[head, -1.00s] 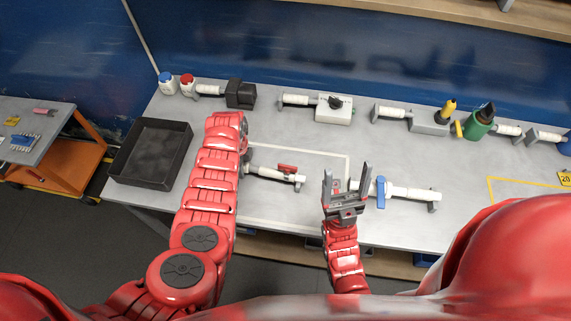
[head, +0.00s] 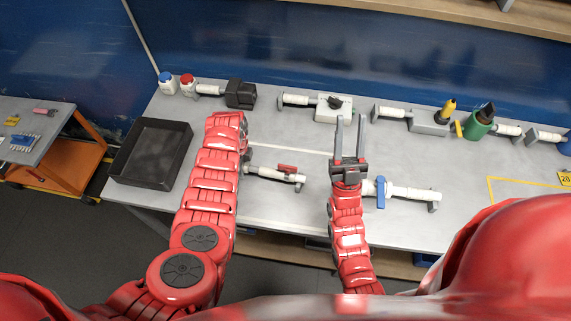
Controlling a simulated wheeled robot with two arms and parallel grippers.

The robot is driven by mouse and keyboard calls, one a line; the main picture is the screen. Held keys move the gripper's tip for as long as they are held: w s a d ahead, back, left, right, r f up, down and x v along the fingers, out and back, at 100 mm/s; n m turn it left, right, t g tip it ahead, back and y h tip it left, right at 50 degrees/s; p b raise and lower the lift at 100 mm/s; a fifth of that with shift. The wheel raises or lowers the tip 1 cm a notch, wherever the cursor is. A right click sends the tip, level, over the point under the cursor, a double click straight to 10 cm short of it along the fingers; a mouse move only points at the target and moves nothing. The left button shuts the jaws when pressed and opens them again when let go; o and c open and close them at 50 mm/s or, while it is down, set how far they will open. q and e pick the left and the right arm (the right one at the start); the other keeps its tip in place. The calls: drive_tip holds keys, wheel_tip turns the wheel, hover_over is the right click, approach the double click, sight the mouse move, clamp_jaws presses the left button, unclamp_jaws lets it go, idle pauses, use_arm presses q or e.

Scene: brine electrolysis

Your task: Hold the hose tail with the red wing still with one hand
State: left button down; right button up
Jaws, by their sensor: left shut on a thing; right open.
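The hose tail with the red wing (head: 272,174) lies on the grey table, left of the middle. Its white barrel points right, and the red wing (head: 287,168) sits on its upper side. My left gripper (head: 246,158) is at its left end, shut on it; the fingers are mostly hidden by my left arm. The hose tail with the blue wing (head: 408,192) lies to the right, its blue wing (head: 381,192) near its left end. My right gripper (head: 351,137) is open and empty, fingers pointing away from me, between the two tails and just left of the blue wing.
A black tray (head: 116,165) stands at the left edge. The table between tray and back row is clear.

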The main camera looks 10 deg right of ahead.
drive_tip(key=w+d+f+n+g+y, duration=0.1)
drive_tip(key=w+f+g, duration=0.35)
drive_tip(key=w, duration=0.65)
drive_tip(key=w+d+f+g+y, duration=0.1)
drive_tip(key=w+d+f+g, duration=0.3)
drive_tip(key=w, duration=0.7)
drive_tip(key=n+g+y, duration=0.3)
drive_tip(key=n+g, duration=1)
drive_tip(key=g, duration=0.8)
hover_over(288, 166)
drive_tip(key=s+d, duration=0.2)
drive_tip(key=d, duration=0.3)
wheel_tip(288, 166, down, 10)
drive_tip(key=shift+t, duration=0.35)
drive_tip(key=x, duration=1.1)
drive_tip(key=shift+w+a+f, duration=0.1)
drive_tip(key=shift+a+f, duration=0.05)
drive_tip(key=shift+a, duration=0.3)
clamp_jaws()
